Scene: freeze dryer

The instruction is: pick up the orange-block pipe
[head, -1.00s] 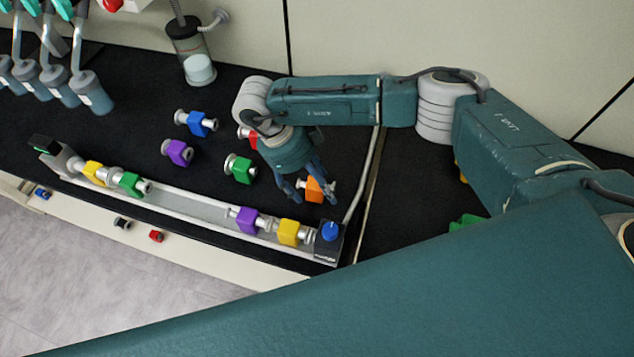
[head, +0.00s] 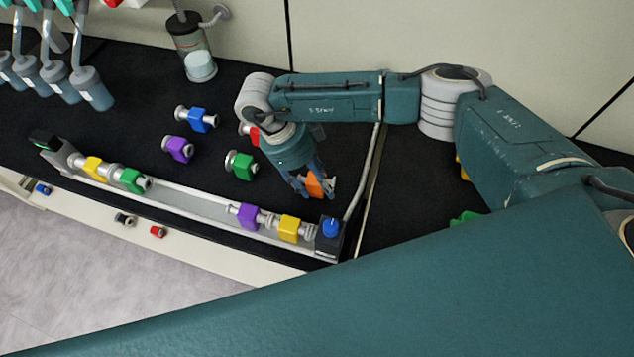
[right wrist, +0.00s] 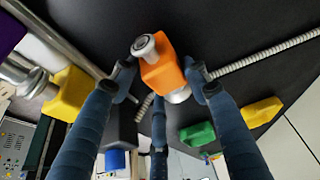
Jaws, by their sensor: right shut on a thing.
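The orange-block pipe (head: 314,187) is an orange block with metal pipe ends. It is on the black bench top near the right end of the long rail. My right gripper (head: 318,188) has its fingers around it and is shut on it. In the right wrist view the orange-block pipe (right wrist: 163,68) sits between the fingertips (right wrist: 160,80), with one round metal end facing the camera. Part of the block is hidden by the fingers in the head view. I cannot tell if it is clear of the bench. My left gripper is not in view.
A long rail (head: 190,203) holds yellow, green and purple block pipes and ends in a black box with a blue knob (head: 331,228). Blue (head: 197,120), purple (head: 178,149), green (head: 241,165) and red (head: 251,133) block pipes lie behind it. A grey hose (head: 366,172) runs close by on the right.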

